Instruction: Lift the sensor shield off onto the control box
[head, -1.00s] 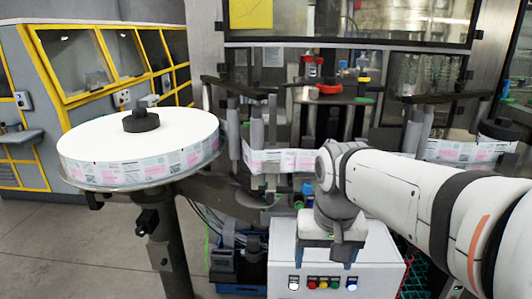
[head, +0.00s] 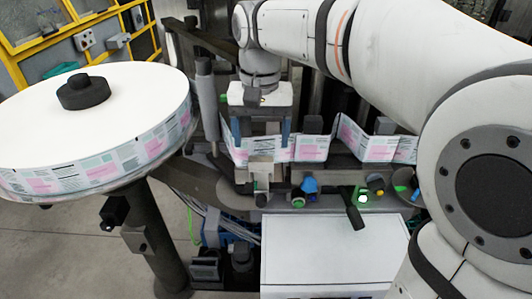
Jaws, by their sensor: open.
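My gripper (head: 261,143) is in the head view, pointing down with its two blue-grey fingers spread apart. It is at the label web, behind the control box. A small pale grey block (head: 261,170), which appears to be the sensor shield, is just below and between the fingertips. I cannot tell whether the fingers touch it. The control box (head: 335,245) is the white box at the bottom, with a bare, flat top. Its front buttons are out of view.
A large white label reel (head: 120,85) stands at the left on a dark post. The printed label web (head: 312,147) runs behind the gripper. Coloured knobs (head: 309,186) and a dark lever (head: 355,212) sit along the rail between web and box. My arm fills the upper right.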

